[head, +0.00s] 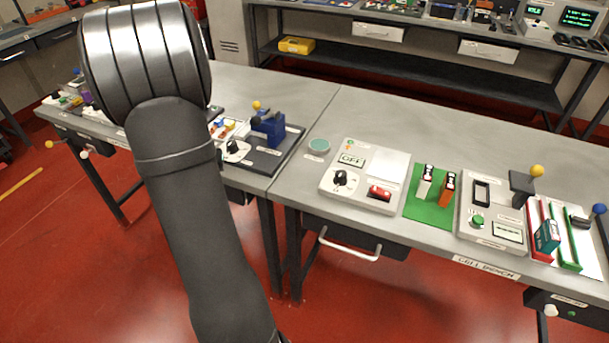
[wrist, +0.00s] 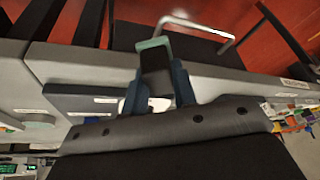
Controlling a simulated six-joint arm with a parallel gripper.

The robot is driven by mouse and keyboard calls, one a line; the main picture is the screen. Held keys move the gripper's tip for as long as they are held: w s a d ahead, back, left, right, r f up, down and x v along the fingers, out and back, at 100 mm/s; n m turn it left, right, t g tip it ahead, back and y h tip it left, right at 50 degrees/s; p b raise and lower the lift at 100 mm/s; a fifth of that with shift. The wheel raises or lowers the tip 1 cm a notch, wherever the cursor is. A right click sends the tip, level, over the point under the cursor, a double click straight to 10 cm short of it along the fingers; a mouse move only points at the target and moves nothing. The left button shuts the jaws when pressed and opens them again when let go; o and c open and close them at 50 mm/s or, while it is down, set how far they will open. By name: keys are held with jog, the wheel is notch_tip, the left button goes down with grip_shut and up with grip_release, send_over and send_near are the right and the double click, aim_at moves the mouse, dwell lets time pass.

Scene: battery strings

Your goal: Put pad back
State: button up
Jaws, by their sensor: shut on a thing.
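In the wrist view my gripper (wrist: 160,88) has its two blue fingers closed on a dark block with a grey-green end (wrist: 153,43), which looks like the pad. The block sticks out past the fingertips, in front of the bench edge in the picture. Its contact with anything below cannot be told. In the head view my arm hides the gripper and the block. The disc also shows at the left of the wrist view (wrist: 37,121).
A blue fixture (head: 268,126) stands on the dark plate. A grey control panel (head: 345,198), a green mat (head: 426,210) with upright cells and a second panel (head: 480,241) stand farther right. A white drawer handle (head: 350,251) juts out in front.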

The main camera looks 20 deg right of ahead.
jog(key=d+r+m, duration=0.1)
jog(key=d+r, duration=0.2)
jog(key=r, duration=0.2)
jog(key=s+d+r+m+h, duration=0.15)
jog(key=s+d, duration=0.35)
jog(key=d, duration=0.5)
jog(key=s+d+r+m+g, duration=0.1)
jog(key=s+d+r+m, duration=0.1)
jog(key=s+d, duration=0.5)
jog(key=s+d+r+m+h, duration=0.1)
jog(key=s+d+r+m, duration=0.15)
jog(key=d, duration=0.95)
jog(key=shift+n, duration=0.3)
jog(key=w+a+f, duration=0.2)
jog(key=w, duration=0.1)
jog(key=w+a+f, duration=0.2)
jog(key=f, duration=0.1)
jog(key=w+a+f, duration=0.2)
jog(key=w, duration=0.1)
jog(key=shift+w+f, duration=0.3)
jog(key=shift+f, duration=0.05)
jog(key=shift+d+f, duration=0.1)
jog(key=shift+f, duration=1.85)
jog(key=shift+f, duration=0.1)
jog(key=o, duration=1)
jog(key=shift+c, duration=0.2)
